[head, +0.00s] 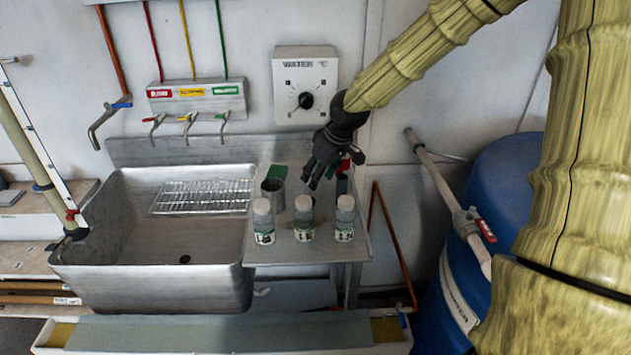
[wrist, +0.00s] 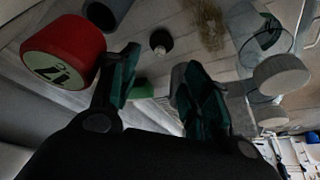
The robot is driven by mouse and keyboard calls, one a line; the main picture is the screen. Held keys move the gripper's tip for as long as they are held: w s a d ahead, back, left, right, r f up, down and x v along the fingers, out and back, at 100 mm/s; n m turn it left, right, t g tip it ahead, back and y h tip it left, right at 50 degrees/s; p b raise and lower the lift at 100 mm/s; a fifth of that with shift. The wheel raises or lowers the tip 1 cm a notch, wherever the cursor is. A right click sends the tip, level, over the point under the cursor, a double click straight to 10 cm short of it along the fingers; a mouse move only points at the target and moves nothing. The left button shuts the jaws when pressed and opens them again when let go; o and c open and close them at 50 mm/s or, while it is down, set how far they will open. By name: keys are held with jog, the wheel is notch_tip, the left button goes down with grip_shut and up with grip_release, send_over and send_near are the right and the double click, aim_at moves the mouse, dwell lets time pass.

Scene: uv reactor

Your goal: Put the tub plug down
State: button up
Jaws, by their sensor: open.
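My gripper (head: 320,178) is open above the steel drainboard (head: 258,254), right of the sink. In the wrist view its two fingers (wrist: 157,68) stand apart with nothing between them. A small round dark piece with a pale top (wrist: 160,42), which looks like the tub plug, lies on the surface beyond the fingertips, apart from them. In the head view I cannot make out the plug; the gripper and the bottles may hide it.
Clear bottles with white caps (head: 303,218) stand along the drainboard's front. A steel cup (head: 272,190) stands left of my gripper. A red-topped item (wrist: 65,50) is close to the left finger. The sink (head: 150,285) holds a wire rack (head: 200,197). A blue barrel (head: 505,185) stands right.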

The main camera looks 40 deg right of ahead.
jog(key=shift+v, duration=1)
dwell(0.8)
